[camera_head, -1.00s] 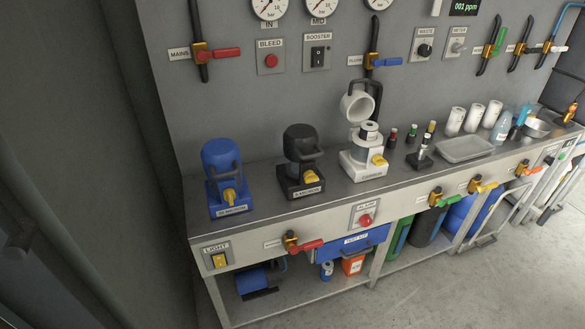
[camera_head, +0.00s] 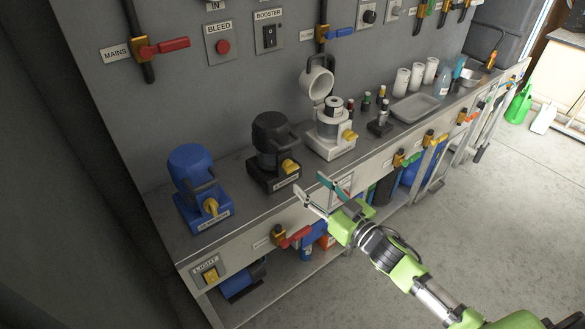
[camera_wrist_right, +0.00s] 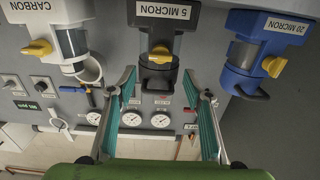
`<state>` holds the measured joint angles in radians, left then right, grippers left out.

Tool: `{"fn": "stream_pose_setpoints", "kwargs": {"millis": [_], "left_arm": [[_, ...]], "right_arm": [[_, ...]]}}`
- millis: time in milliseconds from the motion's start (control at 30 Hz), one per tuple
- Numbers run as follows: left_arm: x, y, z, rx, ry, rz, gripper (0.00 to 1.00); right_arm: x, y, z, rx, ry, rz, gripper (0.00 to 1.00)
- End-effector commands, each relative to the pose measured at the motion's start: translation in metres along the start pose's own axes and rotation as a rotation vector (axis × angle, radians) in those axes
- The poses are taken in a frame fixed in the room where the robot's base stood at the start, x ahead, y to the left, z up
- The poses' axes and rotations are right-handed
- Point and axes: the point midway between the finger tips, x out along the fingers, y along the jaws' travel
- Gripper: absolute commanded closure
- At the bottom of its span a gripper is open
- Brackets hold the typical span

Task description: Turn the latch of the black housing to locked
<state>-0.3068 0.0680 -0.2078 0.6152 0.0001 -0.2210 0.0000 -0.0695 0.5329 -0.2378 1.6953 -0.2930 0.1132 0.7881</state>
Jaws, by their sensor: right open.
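The black housing (camera_head: 272,150) stands on the bench between the blue and white housings, its lid down. Its yellow latch (camera_head: 290,166) is at the front of its base. In the right wrist view the picture is upside down, and the black housing (camera_wrist_right: 153,18) hangs at the top centre with its latch (camera_wrist_right: 160,54) ahead between the fingertips. My right gripper (camera_head: 310,185) is open and empty, in front of the bench and to the right of the latch. A gap to the latch shows in the head view. My left gripper is not in view.
The blue housing (camera_head: 188,165) is on the left; the white housing (camera_head: 328,137) with its raised lid is on the right. A red-handled valve (camera_head: 294,237) sticks out from the bench front below.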

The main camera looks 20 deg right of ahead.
Motion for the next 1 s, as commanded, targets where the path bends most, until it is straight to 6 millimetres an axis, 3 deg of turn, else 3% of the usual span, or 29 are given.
{"fn": "stream_pose_setpoints", "kwargs": {"millis": [200,400,600,867,1000], "left_arm": [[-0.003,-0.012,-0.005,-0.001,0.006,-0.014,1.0],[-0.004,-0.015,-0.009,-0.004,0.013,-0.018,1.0],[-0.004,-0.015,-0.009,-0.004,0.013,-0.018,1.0],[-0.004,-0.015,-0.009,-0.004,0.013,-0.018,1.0],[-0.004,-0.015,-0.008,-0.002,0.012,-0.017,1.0]], "right_arm": [[0.043,0.0,-0.001,0.001,0.002,0.001,0.54],[0.071,0.0,0.0,0.001,0.0,0.001,0.54],[0.083,0.0,0.0,-0.001,-0.001,0.001,0.54],[0.084,0.0,0.001,0.0,-0.001,0.0,0.54],[0.084,0.0,0.001,0.0,-0.001,0.0,0.85]]}}
